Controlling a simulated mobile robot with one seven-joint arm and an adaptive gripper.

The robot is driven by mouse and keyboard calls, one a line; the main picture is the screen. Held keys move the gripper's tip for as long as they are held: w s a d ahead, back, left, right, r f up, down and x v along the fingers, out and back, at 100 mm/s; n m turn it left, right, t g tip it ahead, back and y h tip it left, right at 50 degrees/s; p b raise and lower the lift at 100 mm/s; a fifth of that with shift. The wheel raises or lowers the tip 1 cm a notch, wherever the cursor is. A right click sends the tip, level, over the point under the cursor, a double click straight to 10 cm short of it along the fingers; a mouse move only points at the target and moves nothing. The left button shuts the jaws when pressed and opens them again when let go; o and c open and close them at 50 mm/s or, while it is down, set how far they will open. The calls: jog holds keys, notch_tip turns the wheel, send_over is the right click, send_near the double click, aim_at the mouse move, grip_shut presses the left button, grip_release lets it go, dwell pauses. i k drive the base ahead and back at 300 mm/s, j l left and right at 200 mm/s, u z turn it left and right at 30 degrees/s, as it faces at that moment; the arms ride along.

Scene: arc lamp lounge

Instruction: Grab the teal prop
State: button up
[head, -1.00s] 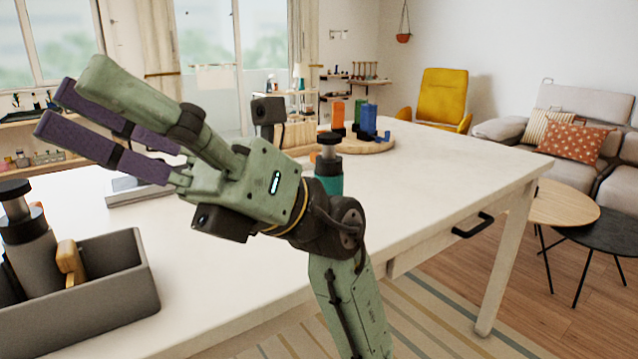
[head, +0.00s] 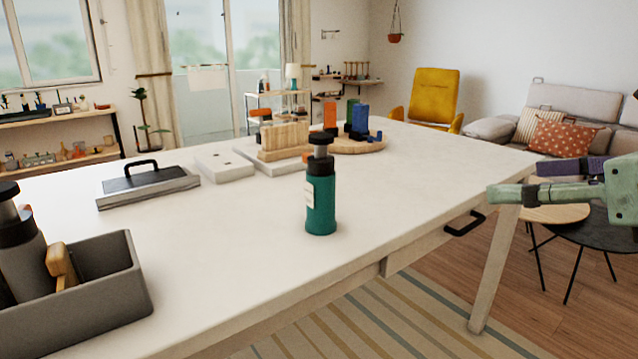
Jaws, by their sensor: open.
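The teal prop (head: 321,206) is a teal bottle-like cylinder with a dark grey neck and cap and a pale label on its side. It stands upright on the white table (head: 240,235), near the table's right front edge. My gripper (head: 488,180) is at the right side of the head view, beyond the table's right edge. Its fingers point left towards the prop, well apart from it. It is open and empty. Part of my gripper is cut off by the picture's right edge.
A grey bin (head: 90,305) with a dark bottle stands at the front left. A lidded tray (head: 147,184), a pale block (head: 224,166), wooden blocks (head: 284,138) and a round board (head: 358,146) with coloured blocks lie farther back. The table around the prop is clear.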

aim_at(319, 191)
jog(key=i+j+z, duration=0.1)
jog(key=j+z, duration=1)
jog(key=i+j, duration=0.05)
jog(key=j, duration=0.05)
